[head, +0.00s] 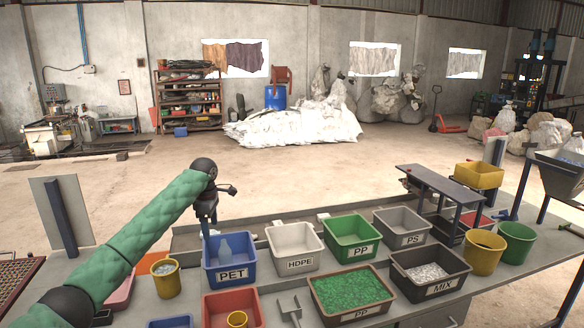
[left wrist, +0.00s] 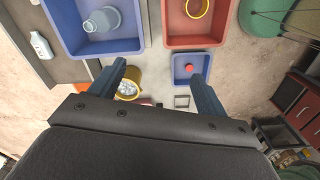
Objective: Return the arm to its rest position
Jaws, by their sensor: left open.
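My left arm, in a green sleeve, reaches in from the lower left of the head view. Its gripper (head: 208,222) is above the back left edge of the blue PET bin (head: 233,273). In the left wrist view the gripper (left wrist: 156,69) has its two fingers spread wide, with nothing held between them. Below it show the blue bin (left wrist: 67,42) with a clear bottle (left wrist: 101,20), the red bin (left wrist: 182,39), and a yellow bucket (left wrist: 135,76) with pale contents. My right gripper is not in view.
The table carries HDPE (head: 293,264), green PP (head: 352,252), PS (head: 402,238) and MIX (head: 441,288) bins. A yellow bucket (head: 165,286) stands left of the PET bin, under the arm. An upright grey panel (head: 48,215) stands at the left.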

